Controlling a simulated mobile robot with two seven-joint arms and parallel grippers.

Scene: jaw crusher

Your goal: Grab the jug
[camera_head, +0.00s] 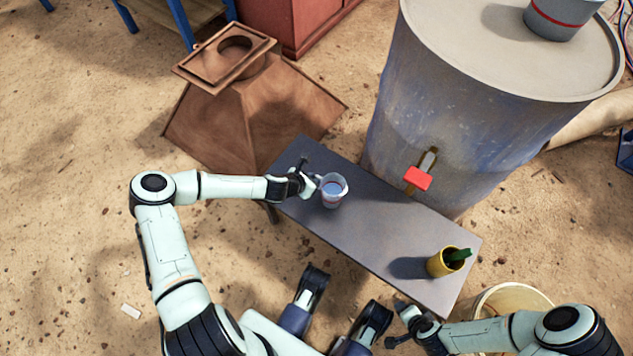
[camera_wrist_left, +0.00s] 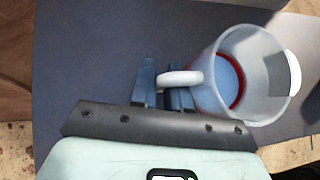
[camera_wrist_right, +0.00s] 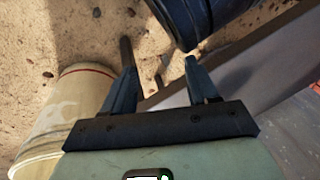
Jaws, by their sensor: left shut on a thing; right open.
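The jug (camera_head: 333,191) is a translucent cup-like vessel with a red ring and a white handle. It is at the left part of the dark grey bench (camera_head: 375,228). My left gripper (camera_head: 312,183) reaches it from the left. In the left wrist view the jug (camera_wrist_left: 250,75) shows its handle (camera_wrist_left: 180,79) between the fingers of my left gripper (camera_wrist_left: 168,88), which is shut on it. I cannot tell whether the jug touches the bench. My right gripper (camera_head: 396,322) is open and empty, low beside the bench's near right end; its fingers also show in the right wrist view (camera_wrist_right: 160,75).
A large drum (camera_head: 450,110) with a red-handled tap (camera_head: 418,179) stands behind the bench. A yellow cup (camera_head: 441,263) with a green item stands at the bench's right end. A pale bucket (camera_wrist_right: 68,115) is on the ground near my right gripper. A rusty hopper (camera_head: 250,115) stands behind left.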

